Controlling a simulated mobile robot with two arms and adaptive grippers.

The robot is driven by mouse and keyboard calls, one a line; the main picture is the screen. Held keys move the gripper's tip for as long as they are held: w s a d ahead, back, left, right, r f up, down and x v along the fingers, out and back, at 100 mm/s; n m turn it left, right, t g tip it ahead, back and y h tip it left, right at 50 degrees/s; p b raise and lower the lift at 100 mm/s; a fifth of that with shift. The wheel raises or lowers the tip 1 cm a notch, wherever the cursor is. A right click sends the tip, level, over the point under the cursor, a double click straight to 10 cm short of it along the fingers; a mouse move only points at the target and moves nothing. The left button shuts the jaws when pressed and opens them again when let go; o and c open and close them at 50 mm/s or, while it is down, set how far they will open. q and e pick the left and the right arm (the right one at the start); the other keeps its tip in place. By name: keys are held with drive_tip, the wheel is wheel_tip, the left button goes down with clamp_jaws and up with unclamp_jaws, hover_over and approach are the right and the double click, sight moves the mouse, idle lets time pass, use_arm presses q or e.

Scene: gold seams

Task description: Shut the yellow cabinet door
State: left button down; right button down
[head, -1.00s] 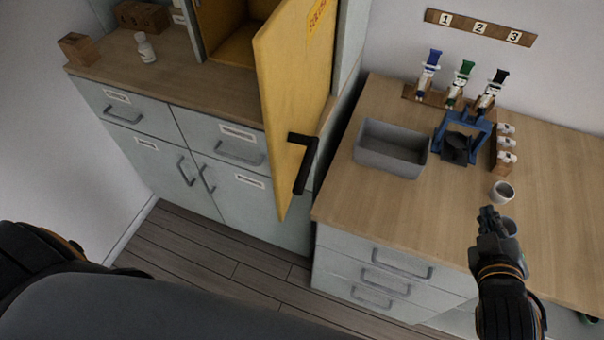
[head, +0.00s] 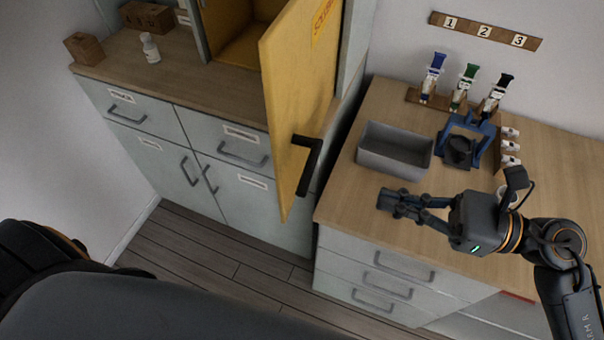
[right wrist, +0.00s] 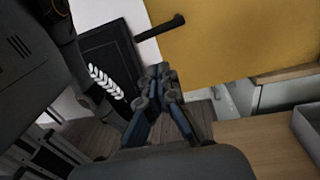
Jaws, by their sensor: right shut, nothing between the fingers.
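The yellow cabinet door (head: 298,95) stands open, swung out toward me past the counter's front edge. Its black handle (head: 308,163) is on the lower part near the free edge. The door (right wrist: 240,40) and handle (right wrist: 160,31) also show in the right wrist view, beyond the fingers. The yellow cabinet interior (head: 240,45) shows behind the door. My right gripper (head: 386,200) is shut and empty, over the right counter's front left part, to the right of the handle and apart from it. In the right wrist view its fingertips (right wrist: 160,72) are together. My left gripper is out of view.
The right counter (head: 350,200) holds a grey bin (head: 394,150), a blue stand (head: 466,140), several coloured-top holders and a cup partly hidden by my right arm. A bottle (head: 150,48) and wooden blocks (head: 82,48) are on the left counter. Floor (head: 220,260) shows between.

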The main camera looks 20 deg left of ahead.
sight(282, 173)
drive_tip(key=a+p, duration=0.2)
drive_tip(key=a, duration=0.2)
drive_tip(key=a+p, duration=0.2)
drive_tip(key=a, duration=0.2)
drive_tip(key=s+a+p, duration=0.1)
drive_tip(key=a+p, duration=0.1)
drive_tip(key=a, duration=0.2)
drive_tip(key=shift+a+r, duration=0.15)
drive_tip(key=shift+a, duration=0.2)
drive_tip(key=shift+a+f, duration=0.2)
drive_tip(key=shift+a, duration=0.4)
drive_tip(key=shift+a, duration=0.15)
